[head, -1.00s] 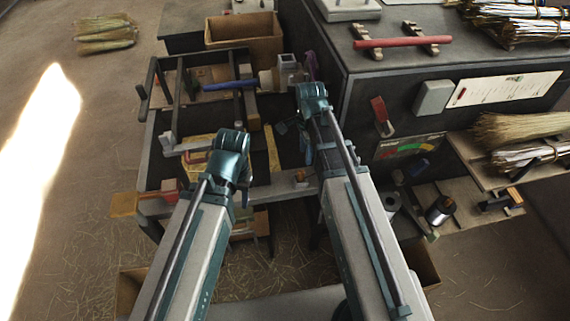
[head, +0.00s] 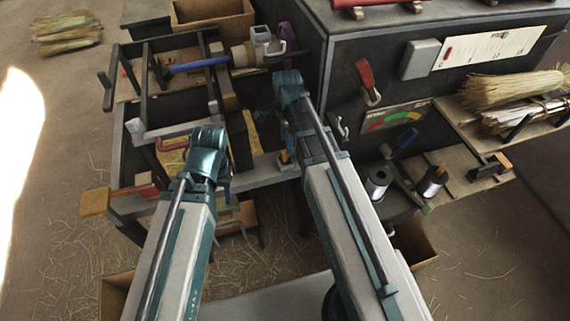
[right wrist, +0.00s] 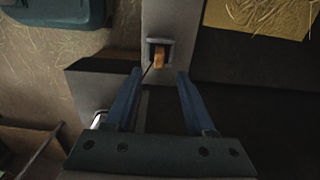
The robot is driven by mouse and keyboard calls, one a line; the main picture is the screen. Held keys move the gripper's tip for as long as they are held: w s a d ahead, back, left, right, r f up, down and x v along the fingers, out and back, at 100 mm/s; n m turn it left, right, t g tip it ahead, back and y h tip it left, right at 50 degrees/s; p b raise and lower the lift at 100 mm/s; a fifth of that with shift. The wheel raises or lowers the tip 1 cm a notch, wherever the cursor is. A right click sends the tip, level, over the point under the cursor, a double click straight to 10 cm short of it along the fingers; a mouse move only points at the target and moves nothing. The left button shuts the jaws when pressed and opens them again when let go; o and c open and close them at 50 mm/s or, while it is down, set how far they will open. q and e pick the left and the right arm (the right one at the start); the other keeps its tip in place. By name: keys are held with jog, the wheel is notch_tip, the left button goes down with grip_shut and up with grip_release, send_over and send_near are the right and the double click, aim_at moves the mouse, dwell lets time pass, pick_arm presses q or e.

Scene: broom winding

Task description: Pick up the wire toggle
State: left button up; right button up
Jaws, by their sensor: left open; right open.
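The wire toggle (right wrist: 159,58), a small orange-brown piece, sits in a dark-rimmed holder on the grey rail in the right wrist view. It shows as a small orange spot in the head view (head: 284,157). A thin dark wire seems to run down from it. My right gripper (right wrist: 159,75) is open and empty, its two blue fingers pointing toward the toggle, which appears just beyond and between the tips. In the head view the right fingers are mostly hidden by my arm. My left gripper (head: 224,182) is open, partly hidden behind its wrist, over the left part of the bench.
A dark cabinet (head: 340,75) with a red lever (head: 366,75) and a gauge stands right of my right arm.

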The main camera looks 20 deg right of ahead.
aim_at(285, 152)
pick_arm(q)
jog(key=shift+f+b, duration=0.3)
jog(key=shift+f, duration=0.45)
pick_arm(e)
jog(key=shift+f, duration=0.75)
jog(key=f+b, duration=0.5)
jog(key=shift+a+f, duration=0.15)
jog(key=shift+a, duration=0.1)
pick_arm(q)
notch_tip(285, 152, down, 5)
jog(key=shift+f, duration=0.1)
pick_arm(e)
jog(key=shift+s, duration=0.1)
jog(key=shift+c, duration=0.2)
grip_shut()
